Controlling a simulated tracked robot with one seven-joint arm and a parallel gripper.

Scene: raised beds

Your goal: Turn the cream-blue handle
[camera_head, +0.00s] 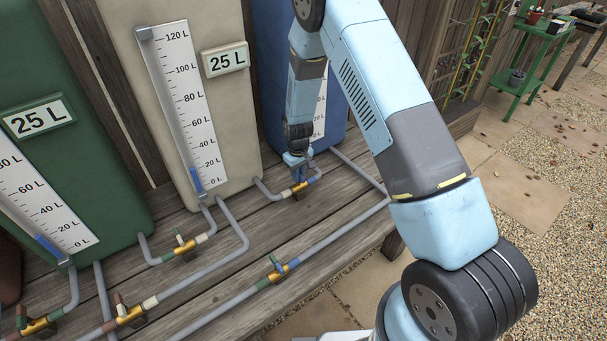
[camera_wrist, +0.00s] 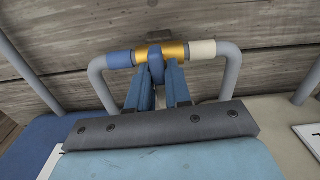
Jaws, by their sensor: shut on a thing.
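The cream-blue valve (camera_head: 300,190) is brass, with a cream collar on one side and a blue collar on the other. It sits on the grey pipe between the cream tank (camera_head: 122,50) and the blue tank (camera_head: 268,60). In the wrist view, the valve's brass body (camera_wrist: 174,51) lies between the blue collar (camera_wrist: 119,59) and the cream collar (camera_wrist: 202,49). Its blue handle (camera_wrist: 156,70) stands between my fingers. My gripper (camera_head: 297,180) reaches down onto the valve; in the wrist view its fingers (camera_wrist: 158,84) are closed around the handle. The handle's lower part is partly hidden.
Other brass valves stand nearby: a green-cream one (camera_head: 185,248), a green-blue one (camera_head: 275,270) and a brown-cream one (camera_head: 130,316). Grey pipes run low across the wooden deck (camera_head: 235,275). A green tank (camera_head: 60,150) stands at the left. Paving at the right is open.

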